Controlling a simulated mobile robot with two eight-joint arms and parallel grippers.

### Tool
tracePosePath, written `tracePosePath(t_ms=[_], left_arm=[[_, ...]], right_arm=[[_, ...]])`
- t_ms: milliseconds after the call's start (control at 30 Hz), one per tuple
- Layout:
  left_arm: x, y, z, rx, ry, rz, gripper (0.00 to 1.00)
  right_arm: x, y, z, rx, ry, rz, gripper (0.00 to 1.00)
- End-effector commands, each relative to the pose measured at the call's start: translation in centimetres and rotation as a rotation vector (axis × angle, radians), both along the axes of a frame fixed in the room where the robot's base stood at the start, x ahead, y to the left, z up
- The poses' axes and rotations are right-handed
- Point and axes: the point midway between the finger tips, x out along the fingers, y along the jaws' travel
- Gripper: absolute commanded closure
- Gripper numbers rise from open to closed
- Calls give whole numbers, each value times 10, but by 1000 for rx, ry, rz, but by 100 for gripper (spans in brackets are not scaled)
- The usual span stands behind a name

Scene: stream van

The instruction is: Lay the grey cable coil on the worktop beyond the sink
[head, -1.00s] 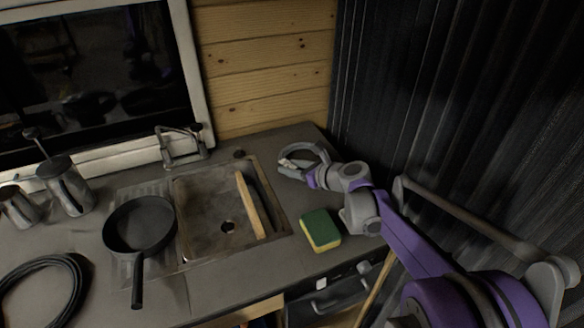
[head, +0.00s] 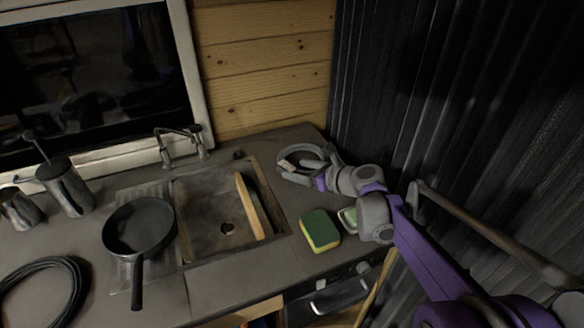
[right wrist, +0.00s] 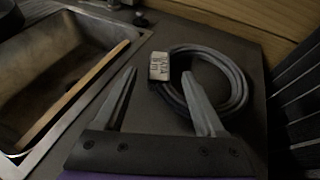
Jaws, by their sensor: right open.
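The grey cable coil (head: 284,153) lies on the worktop (head: 262,150) to the right of the sink (head: 188,215), near the back right corner. In the right wrist view the coil (right wrist: 237,82) rests flat, with a pale printed tag (right wrist: 160,66) on its left side. My right gripper (head: 309,174) is open at the coil's near side. In the right wrist view its fingers (right wrist: 158,74) are spread; the left one is over bare worktop, the right one overlaps the coil's loop. Whether that finger touches the coil cannot be told. My left gripper is not in view.
A wooden board (head: 249,207) leans in the sink. A green and yellow sponge (head: 320,230) and a pale green item (head: 347,217), partly hidden by my arm, sit at the right edge. A black pan (head: 140,228), metal jugs (head: 66,188) and a black cable (head: 75,290) are left.

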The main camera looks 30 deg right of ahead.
Motion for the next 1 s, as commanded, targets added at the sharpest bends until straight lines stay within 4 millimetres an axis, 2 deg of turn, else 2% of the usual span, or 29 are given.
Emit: tracePosePath(t_ms=[33,200,400,600,1000], left_arm=[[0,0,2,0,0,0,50],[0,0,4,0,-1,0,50],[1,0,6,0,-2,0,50],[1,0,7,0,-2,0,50],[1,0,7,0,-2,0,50]], right_arm=[[-12,-5,6,0,0,-5,28],[-43,-16,20,-1,1,-5,28],[-67,-24,30,0,0,-3,28],[-73,-26,33,0,0,-1,28],[-73,-26,32,0,0,0,28]])
